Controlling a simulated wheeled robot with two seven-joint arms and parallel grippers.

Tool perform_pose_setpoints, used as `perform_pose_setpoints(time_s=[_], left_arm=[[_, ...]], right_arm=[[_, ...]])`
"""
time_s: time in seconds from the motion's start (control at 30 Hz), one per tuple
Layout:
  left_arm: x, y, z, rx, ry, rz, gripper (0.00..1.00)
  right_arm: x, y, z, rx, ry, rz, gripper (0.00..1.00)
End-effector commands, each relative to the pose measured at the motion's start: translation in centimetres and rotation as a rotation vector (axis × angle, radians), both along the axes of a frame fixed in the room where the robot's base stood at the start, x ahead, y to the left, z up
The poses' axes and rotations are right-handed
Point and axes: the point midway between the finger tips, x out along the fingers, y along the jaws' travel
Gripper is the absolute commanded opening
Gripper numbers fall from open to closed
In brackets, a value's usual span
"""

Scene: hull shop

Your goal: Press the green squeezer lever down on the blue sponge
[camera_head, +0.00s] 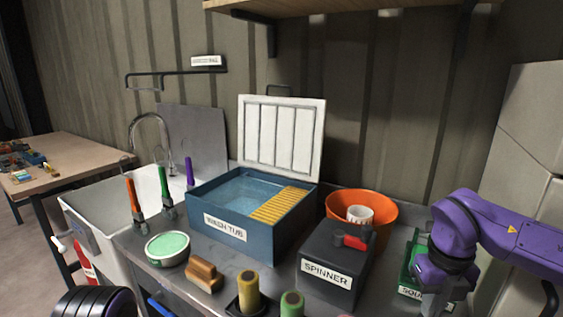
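The green squeezer (411,262) stands at the right end of the counter, with a label at its front that is partly covered. My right gripper (438,292) points down from the purple arm, over the squeezer's right part in this view. It hides much of the squeezer, and I cannot make out the lever. The fingertips are small and dark, so I cannot tell whether they are open or shut, or touching the squeezer. I cannot see the blue sponge. My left gripper is not in view; a dark ribbed part with purple edges shows at the bottom left.
Left of the squeezer are a dark spinner box (335,262) with a red handle and an orange bucket (378,205) holding a white cup. Farther left are a blue tub (262,232) with an upright white lid, a green-topped tin (167,248), a brush (204,274) and a sink (90,215).

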Motion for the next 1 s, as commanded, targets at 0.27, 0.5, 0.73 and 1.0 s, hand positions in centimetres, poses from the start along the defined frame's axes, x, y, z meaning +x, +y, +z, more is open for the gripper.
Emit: perform_pose_setpoints(time_s=[0.27, 0.5, 0.73, 1.0], left_arm=[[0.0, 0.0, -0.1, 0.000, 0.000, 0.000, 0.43], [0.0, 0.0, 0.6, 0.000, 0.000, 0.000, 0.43], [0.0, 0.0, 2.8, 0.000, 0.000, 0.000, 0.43], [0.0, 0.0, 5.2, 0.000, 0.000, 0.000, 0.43]], right_arm=[[-0.2, 0.0, -0.4, -0.001, 0.013, 0.001, 0.00], [-0.2, 0.0, 0.3, -0.001, 0.013, 0.001, 0.00], [-0.1, 0.1, 2.8, -0.001, 0.008, 0.001, 0.00], [0.0, 0.1, 5.6, 0.000, 0.003, 0.002, 0.00]])
